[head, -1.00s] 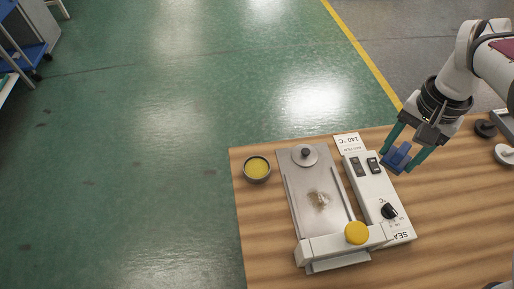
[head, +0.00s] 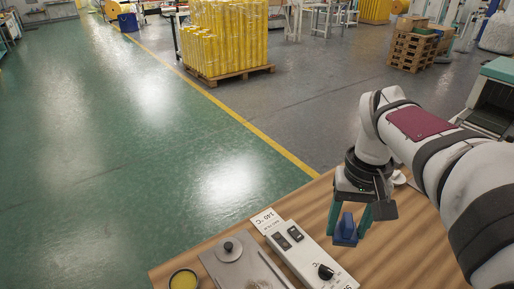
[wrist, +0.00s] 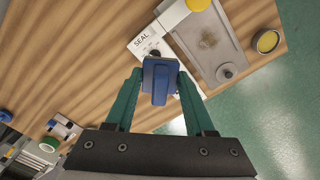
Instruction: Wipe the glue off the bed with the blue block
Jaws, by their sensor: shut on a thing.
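My gripper (head: 347,215) is shut on the blue block (head: 345,231) and holds it above the table, over the right side of the white control box. In the wrist view the blue block (wrist: 160,84) sits between the two green fingers. The metal bed (head: 232,262) lies to the left of the control box (head: 306,257). A brownish glue smear (wrist: 208,40) shows on the bed in the wrist view; in the head view the glue (head: 258,284) is cut by the bottom edge. The block is apart from the bed.
A round knob-topped disc (head: 229,248) sits on the bed's far end. A small bowl of yellow stuff (head: 183,280) stands left of the bed. A yellow knob (wrist: 197,4) is at the bed's other end.

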